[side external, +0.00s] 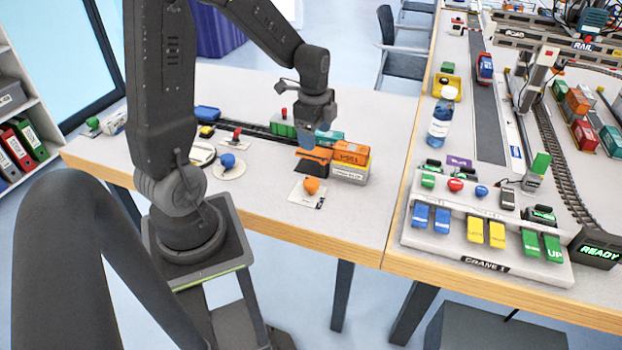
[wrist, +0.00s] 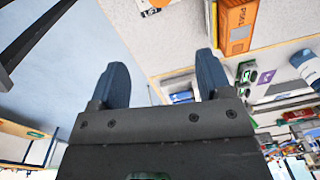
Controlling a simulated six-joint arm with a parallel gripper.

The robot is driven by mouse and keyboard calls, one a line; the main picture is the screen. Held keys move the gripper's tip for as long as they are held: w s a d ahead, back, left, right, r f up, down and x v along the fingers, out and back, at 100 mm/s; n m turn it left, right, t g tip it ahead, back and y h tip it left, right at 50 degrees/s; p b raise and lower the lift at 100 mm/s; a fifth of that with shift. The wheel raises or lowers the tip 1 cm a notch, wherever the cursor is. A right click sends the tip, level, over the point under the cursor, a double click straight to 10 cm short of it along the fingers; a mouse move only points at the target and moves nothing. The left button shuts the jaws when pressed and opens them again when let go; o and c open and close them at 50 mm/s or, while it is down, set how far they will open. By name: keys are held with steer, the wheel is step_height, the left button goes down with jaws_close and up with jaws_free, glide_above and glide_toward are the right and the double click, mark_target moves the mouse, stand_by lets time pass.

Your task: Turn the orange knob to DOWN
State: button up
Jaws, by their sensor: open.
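The orange knob (side external: 311,185) stands on a small white label plate (side external: 301,195) near the front edge of the left table. The lettering on the plate is too small to read, so I cannot tell where the knob points. In the wrist view, the knob (wrist: 159,3) shows only partly at the top edge, beside its plate (wrist: 147,10). My gripper (side external: 311,126) is above the table, behind and above the knob and apart from it. In the wrist view, its two blue fingers (wrist: 162,70) are spread with nothing between them.
An orange container (side external: 351,153) sits on a grey block (side external: 349,175) right of the knob. A dark wedge-shaped piece (side external: 311,163) stands just behind it. A blue knob (side external: 228,161) is to the left. The crane control panel (side external: 480,235) is on the right table. The tabletop before the knob is clear.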

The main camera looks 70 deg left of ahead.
mark_target(311, 181)
steer(key=shift+m+g, duration=0.3)
steer(key=shift+m, duration=0.3)
steer(key=f, duration=0.5)
steer(key=a+f, duration=0.1)
steer(key=f, duration=0.5)
steer(key=a+f, duration=0.1)
steer(key=f, duration=0.4)
steer(key=shift+f, duration=0.2)
steer(key=shift+c, duration=0.5)
steer(key=c, duration=0.8)
